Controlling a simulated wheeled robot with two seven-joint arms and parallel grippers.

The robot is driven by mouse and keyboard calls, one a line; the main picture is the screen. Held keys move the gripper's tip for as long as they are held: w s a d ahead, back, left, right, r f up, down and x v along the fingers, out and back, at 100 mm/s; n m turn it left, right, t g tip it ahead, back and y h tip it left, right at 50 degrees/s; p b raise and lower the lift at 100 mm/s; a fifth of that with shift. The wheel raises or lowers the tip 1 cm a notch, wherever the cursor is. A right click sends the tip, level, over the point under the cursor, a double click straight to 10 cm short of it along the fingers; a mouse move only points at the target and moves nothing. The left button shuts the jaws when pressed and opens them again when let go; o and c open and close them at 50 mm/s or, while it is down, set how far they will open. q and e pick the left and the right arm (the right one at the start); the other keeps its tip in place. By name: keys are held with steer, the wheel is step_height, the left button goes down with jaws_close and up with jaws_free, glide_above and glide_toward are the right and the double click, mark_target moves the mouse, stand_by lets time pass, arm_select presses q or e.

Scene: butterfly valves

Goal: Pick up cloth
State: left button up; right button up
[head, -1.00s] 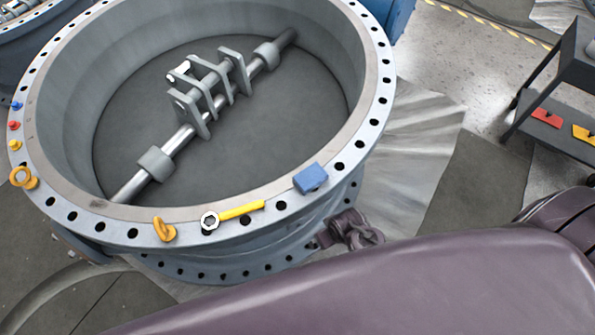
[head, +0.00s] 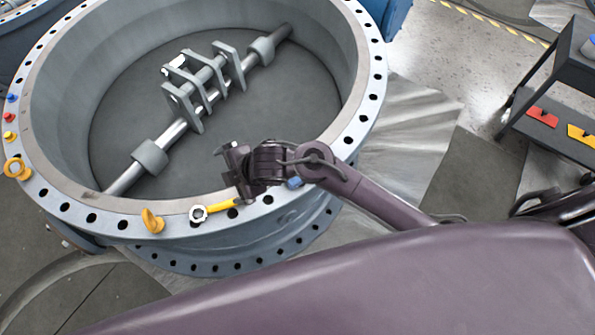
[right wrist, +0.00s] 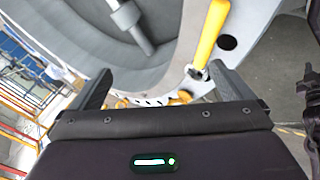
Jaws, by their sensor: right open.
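The blue cloth (head: 294,182) lies on the near right part of the valve's flange rim. In the head view only a small blue patch of it shows beneath my right arm; the rest is hidden. My right gripper (head: 235,172) is over the flange to the left of the cloth, near the end of the yellow-handled wrench. In the right wrist view my right gripper (right wrist: 163,85) is open, with nothing between its fingers. The cloth cannot be made out in that view. My left gripper is not in view.
The yellow-handled wrench (head: 213,208) and orange eyebolts (head: 152,221) lie on the large round valve flange (head: 70,198). The valve's inside is open, with a shaft (head: 150,159) across it. A dark cart (head: 550,110) with red and yellow items stands at right.

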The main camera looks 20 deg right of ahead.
steer(key=a+n+g, duration=0.1)
steer(key=a+n, duration=0.1)
steer(key=n, duration=0.3)
steer(key=n+g+h, duration=0.5)
steer(key=n+h, duration=0.1)
steer(key=n, duration=0.8)
glide_toward(293, 183)
steer(key=w+d, duration=0.1)
steer(key=w+d+f, duration=0.1)
steer(key=shift+w+d+f, duration=0.15)
steer(key=shift+w+d, duration=0.2)
steer(key=shift+w, duration=0.05)
steer(key=f, duration=0.3)
steer(key=f+b, duration=0.1)
steer(key=f, duration=0.2)
steer(key=shift+s+f, duration=0.2)
steer(key=shift+f, duration=0.55)
steer(key=c, duration=1)
